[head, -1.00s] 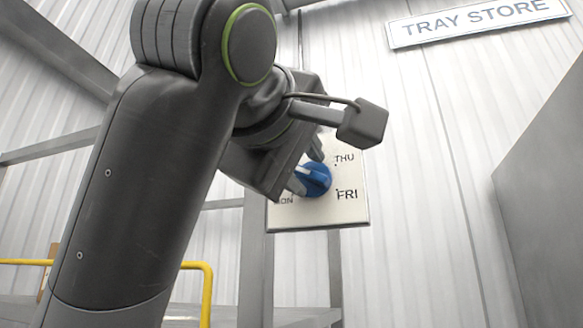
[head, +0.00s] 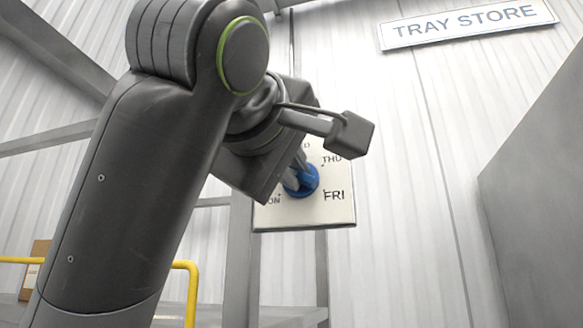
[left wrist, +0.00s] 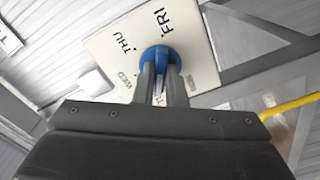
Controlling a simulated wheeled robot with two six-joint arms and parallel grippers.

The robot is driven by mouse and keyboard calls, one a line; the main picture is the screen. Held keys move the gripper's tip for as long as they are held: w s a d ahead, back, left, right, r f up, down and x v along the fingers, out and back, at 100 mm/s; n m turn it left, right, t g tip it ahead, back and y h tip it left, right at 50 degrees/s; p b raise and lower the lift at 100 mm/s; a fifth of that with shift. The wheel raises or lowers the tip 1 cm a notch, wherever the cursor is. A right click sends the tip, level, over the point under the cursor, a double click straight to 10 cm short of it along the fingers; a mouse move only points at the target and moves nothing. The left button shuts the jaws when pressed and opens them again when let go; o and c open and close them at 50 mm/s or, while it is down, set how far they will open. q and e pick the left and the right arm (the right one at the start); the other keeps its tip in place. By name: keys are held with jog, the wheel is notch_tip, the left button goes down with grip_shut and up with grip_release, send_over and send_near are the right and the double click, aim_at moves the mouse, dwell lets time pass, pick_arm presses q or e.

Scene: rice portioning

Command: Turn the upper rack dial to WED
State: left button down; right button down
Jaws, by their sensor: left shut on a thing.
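The blue dial (head: 306,181) sits on a white plate (head: 335,212) marked with day labels. In the head view THU and FRI read clearly, and my left gripper hides parts of the other labels. My left gripper (head: 297,176) is at the dial, its fingers shut on the dial's raised grip. In the left wrist view the fingers (left wrist: 162,88) reach onto the blue dial (left wrist: 157,57), with WED, THU and FRI around it on the plate (left wrist: 195,60). The dial's pointer is hidden by the fingers, so its setting cannot be read. My right gripper does not show.
A TRAY STORE sign (head: 468,24) hangs on the ribbed wall at upper right. A grey panel (head: 540,190) stands at the right edge. Grey rack posts stand behind the plate, and a yellow rail (head: 191,290) is at lower left.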

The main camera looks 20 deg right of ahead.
pick_arm(q)
jog(key=shift+f, duration=0.1)
jog(key=m+b, duration=0.2)
jog(key=m, duration=0.3)
jog(key=shift+m+b, duration=0.4)
jog(key=m+b, duration=0.1)
jog(key=m, duration=0.2)
jog(key=shift+d+m, duration=0.1)
jog(key=shift+m, duration=1.2)
jog(key=c, duration=1.5)
grip_release()
jog(key=shift+s, duration=0.1)
